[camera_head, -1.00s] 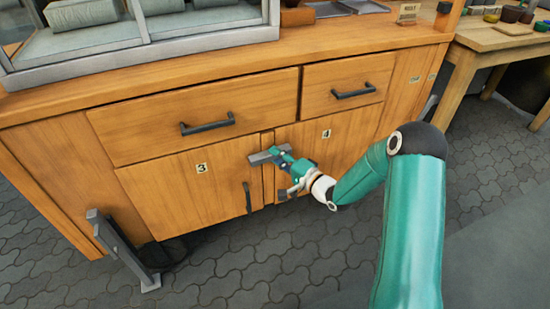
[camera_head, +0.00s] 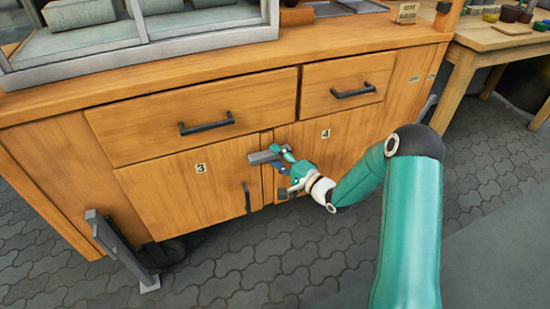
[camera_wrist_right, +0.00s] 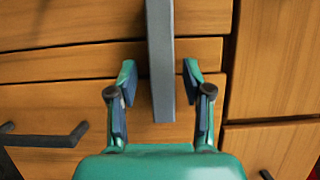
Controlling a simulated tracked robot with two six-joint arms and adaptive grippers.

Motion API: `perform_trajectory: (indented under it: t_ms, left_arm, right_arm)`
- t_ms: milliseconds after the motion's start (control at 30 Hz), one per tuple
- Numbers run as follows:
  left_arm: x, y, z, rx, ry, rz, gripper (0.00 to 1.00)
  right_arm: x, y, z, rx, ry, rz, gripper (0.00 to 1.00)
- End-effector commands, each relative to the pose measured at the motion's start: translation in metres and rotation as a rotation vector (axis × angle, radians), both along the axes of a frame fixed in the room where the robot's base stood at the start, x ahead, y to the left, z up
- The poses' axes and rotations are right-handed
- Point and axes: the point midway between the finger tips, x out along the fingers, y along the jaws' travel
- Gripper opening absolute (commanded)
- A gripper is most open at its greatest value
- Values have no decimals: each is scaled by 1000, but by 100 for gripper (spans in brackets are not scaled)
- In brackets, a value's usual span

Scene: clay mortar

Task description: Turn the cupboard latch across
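The latch (camera_head: 262,157) is a grey bar lying roughly level across the seam between cupboard doors 3 and 4, near their top. In the right wrist view the latch (camera_wrist_right: 161,70) runs down the middle from the top edge, its end between my fingers. My right gripper (camera_head: 285,172) is at the latch's right side, in front of door 4. In the right wrist view my right gripper (camera_wrist_right: 158,92) is open, one finger on each side of the bar, with a visible gap on both sides. My left gripper is not in view.
Door 3 (camera_head: 180,195) has a dark upright handle (camera_head: 247,198) just left of the seam. Two drawers with dark handles (camera_head: 207,123) sit above the doors. A grey bracket-like stand (camera_head: 122,250) is on the floor at the left. The paved floor in front is clear.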

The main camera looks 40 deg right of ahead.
Motion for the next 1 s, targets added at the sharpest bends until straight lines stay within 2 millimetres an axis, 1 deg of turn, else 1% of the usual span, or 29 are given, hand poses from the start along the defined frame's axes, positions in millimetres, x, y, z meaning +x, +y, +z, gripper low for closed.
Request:
perform_trajectory:
  t_ms: [233, 367, 467, 800, 900, 1000]
  left_arm:
    - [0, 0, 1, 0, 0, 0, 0]
    - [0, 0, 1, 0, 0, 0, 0]
    - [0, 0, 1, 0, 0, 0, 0]
    - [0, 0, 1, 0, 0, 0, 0]
    - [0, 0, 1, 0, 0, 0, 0]
    - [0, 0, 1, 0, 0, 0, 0]
  right_arm:
    - [-2, 1, 0, -1, 0, 3, 50]
    - [-11, -1, 0, -1, 1, 1, 50]
    - [-25, -4, 0, 0, 1, 0, 50]
    - [-91, -15, -1, 0, 2, -2, 50]
    - [-104, -17, -2, 0, 1, -1, 50]
    - [-113, -18, -2, 0, 1, 0, 50]
